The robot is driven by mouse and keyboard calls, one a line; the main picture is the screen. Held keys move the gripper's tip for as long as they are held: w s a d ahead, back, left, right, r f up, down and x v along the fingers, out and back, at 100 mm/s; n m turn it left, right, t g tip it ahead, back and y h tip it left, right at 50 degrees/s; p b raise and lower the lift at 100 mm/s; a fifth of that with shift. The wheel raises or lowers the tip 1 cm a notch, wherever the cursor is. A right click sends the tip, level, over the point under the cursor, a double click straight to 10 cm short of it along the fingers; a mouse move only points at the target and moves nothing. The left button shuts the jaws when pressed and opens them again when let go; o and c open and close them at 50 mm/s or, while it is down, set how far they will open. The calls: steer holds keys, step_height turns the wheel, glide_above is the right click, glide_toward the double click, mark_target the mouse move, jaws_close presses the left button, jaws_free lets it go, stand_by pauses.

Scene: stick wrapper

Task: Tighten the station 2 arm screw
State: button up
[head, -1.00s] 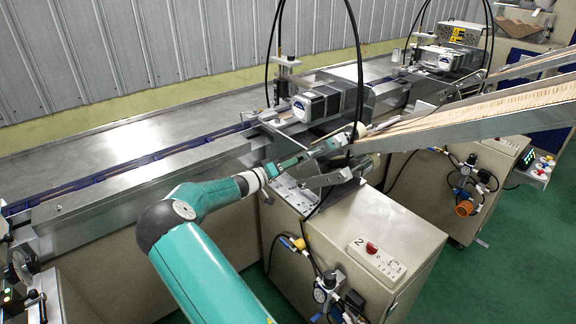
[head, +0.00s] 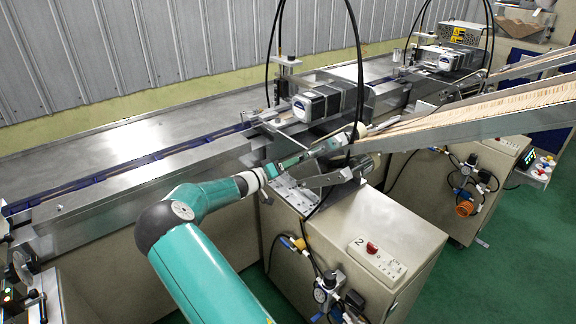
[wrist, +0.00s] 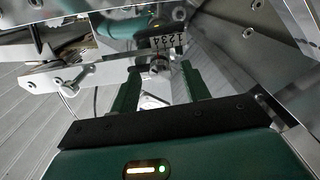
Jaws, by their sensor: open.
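My gripper (wrist: 160,88) is open in the wrist view, with its two dark green fingers apart. A small round metal screw head (wrist: 157,68) shows between the fingertips, below a scale marked with numbers (wrist: 166,43). I take it for the arm screw. I cannot tell whether the fingers touch it. The screw is not clear there. The station 2 cabinet (head: 350,225) carries a "2" and a red button.
A black and white motor block (head: 316,104) stands just behind my gripper. Black cables (head: 360,70) loop down close to the arm. The conveyor bed (head: 130,145) runs along the wall. Metal plates (wrist: 285,40) crowd the wrist view's right side. Green floor is free at right.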

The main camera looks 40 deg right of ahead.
steer(key=w+a, duration=0.1)
steer(key=a, duration=1.2)
steer(key=shift+w+a, duration=0.25)
steer(key=shift+a, duration=0.05)
